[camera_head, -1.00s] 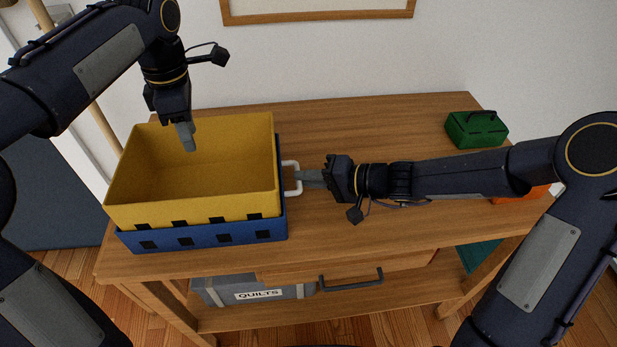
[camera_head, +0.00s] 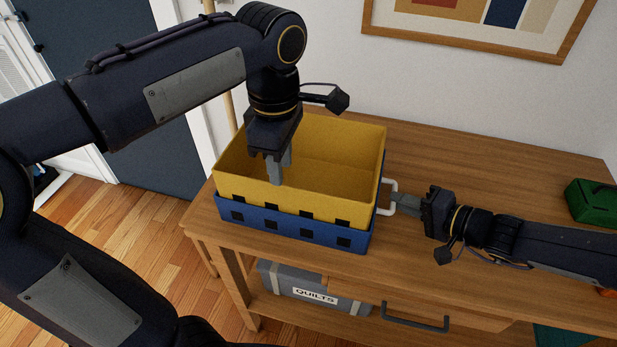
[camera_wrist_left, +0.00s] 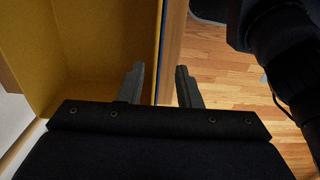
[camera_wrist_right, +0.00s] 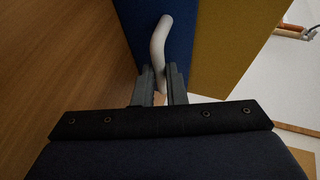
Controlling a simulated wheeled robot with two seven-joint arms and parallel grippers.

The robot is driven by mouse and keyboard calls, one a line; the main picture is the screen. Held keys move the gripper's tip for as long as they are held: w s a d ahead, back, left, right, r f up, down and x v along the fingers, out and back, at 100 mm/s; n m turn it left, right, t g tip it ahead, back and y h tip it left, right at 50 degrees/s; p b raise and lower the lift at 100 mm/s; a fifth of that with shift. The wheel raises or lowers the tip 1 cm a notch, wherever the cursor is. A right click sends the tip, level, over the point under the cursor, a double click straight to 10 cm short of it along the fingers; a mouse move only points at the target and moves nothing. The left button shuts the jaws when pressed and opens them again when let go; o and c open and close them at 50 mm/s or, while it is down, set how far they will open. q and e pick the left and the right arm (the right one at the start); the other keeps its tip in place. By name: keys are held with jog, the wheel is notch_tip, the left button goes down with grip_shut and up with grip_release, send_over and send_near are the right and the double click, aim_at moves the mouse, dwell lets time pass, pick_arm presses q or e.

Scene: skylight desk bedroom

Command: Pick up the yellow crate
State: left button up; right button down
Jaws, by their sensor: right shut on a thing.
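The yellow crate (camera_head: 345,180) is open-topped and empty as far as I see. It sits nested in the blue crate (camera_head: 270,226) on the wooden desk. My left gripper (camera_head: 277,172) points down at the yellow crate's near wall. In the left wrist view its fingers (camera_wrist_left: 160,88) are apart, with the crate's wall edge between them; contact is not clear. My right gripper (camera_head: 399,203) is shut on the white handle (camera_wrist_right: 159,45) on the blue crate's right side.
The wooden desk (camera_head: 450,165) has free room behind and right of the crates. A green box (camera_head: 594,202) stands at the right. Below are a drawer with a dark handle (camera_head: 415,324) and a grey QUILTS box (camera_head: 335,305).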

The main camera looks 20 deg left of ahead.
aim_at(289, 199)
pick_arm(q)
jog(key=shift+w+d+f, duration=0.1)
jog(key=shift+f, duration=1.6)
jog(key=shift+w+d+f, duration=0.1)
jog(key=shift+d+f, duration=0.05)
jog(key=shift+f, duration=1.55)
jog(key=shift+w+d+f, duration=0.1)
jog(key=shift+f, duration=1.6)
grip_shut()
jog(key=shift+r, duration=0.1)
